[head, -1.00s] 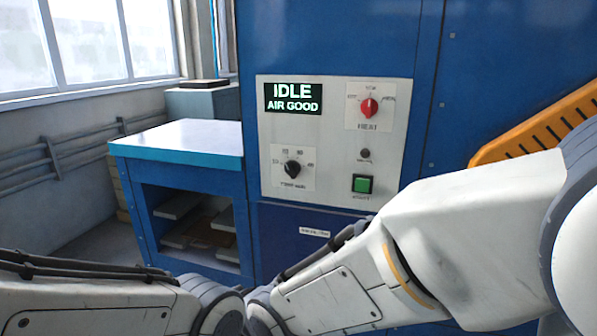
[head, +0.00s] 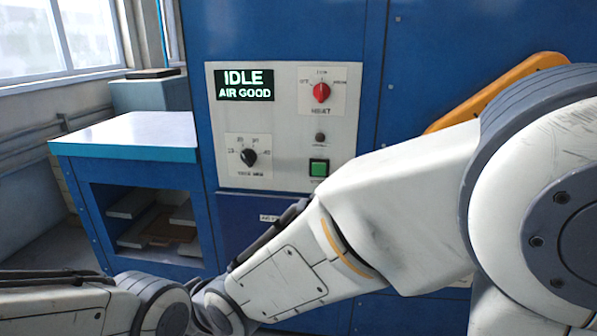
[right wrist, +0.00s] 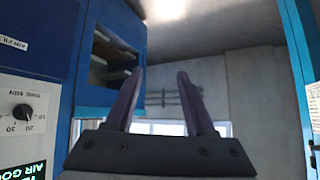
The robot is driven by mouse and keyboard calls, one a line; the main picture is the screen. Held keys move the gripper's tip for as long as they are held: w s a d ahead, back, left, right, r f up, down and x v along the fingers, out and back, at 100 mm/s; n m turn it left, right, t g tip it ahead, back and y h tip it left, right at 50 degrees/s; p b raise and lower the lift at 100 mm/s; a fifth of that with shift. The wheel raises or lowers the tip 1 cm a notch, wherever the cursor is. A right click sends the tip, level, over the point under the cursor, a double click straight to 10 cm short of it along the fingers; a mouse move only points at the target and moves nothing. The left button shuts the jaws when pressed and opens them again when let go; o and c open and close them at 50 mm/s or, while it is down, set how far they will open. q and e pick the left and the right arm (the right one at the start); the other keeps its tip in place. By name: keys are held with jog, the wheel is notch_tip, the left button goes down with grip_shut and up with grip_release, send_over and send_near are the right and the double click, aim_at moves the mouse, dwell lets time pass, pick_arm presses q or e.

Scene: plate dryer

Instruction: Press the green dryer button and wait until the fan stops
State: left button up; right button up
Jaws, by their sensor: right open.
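The display (head: 244,85) on the panel reads IDLE, AIR GOOD. My right gripper (right wrist: 160,72) is open and empty in the right wrist view, with the panel's edge and its black dial off to the left. The green button is not seen there. My left arm shows at the lower left of the head view, but its gripper does not.
A red knob (head: 321,92), a small dark button (head: 320,137) and a black dial (head: 249,157) share the panel. A blue bench with a white top (head: 135,131) stands left of the machine. An orange slotted part (head: 500,92) sits behind my right arm.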

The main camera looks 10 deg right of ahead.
grip_shut()
jog(key=shift+d, duration=0.1)
dwell(1.3)
